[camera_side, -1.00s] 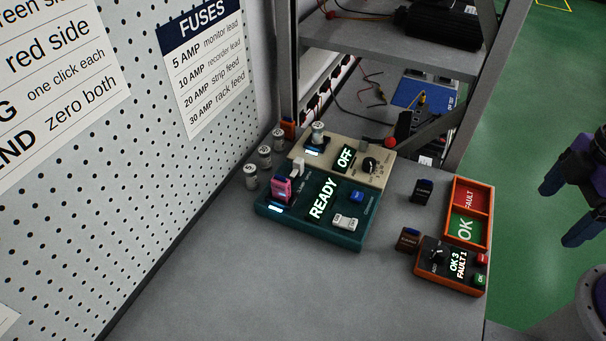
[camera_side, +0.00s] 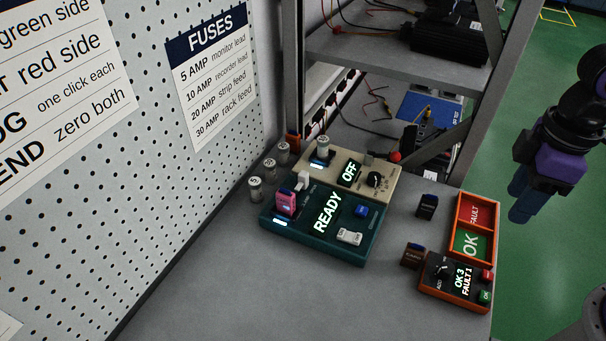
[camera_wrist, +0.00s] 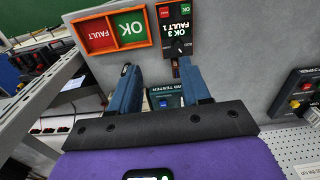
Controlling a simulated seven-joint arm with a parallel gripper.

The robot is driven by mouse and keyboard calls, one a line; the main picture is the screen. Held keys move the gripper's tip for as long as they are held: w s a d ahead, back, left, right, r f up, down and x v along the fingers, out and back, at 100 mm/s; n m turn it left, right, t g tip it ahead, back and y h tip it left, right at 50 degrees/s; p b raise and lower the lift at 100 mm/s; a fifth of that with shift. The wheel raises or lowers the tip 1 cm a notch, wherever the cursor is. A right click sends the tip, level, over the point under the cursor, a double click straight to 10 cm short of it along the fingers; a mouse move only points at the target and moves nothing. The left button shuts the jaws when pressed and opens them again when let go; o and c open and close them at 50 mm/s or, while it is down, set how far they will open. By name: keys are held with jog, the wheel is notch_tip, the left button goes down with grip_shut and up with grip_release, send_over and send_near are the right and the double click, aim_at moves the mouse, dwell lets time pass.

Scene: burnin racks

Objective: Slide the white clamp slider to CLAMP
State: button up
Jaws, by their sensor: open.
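The teal tester (camera_side: 300,237) lies on the grey bench, its display reading READY. My gripper (camera_side: 521,207) is open and empty, above and right of the bench, well apart from the tester. In the wrist view my blue fingers (camera_wrist: 158,85) are spread, and part of the tester (camera_wrist: 165,93) shows between them; the slider cannot be made out there.
A beige unit (camera_side: 384,183) reading OFF sits behind the tester. Right are an orange OK/FAULT tray (camera_side: 457,228), a counter box (camera_side: 450,290) and small dark blocks (camera_side: 427,206). Pegboard (camera_side: 170,170) bounds the left; a metal shelf (camera_side: 400,58) stands behind. The front bench is clear.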

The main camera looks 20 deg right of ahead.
jog(key=w+a+r+m, duration=0.3)
jog(key=w+a+m, duration=0.6)
jog(key=w+a, duration=0.7)
jog(key=m, duration=0.9)
send_over(303, 174)
notch_tip(303, 174, down, 2)
notch_tip(303, 174, down, 17)
jog(key=shift+w+r, duration=0.1)
grip_shut()
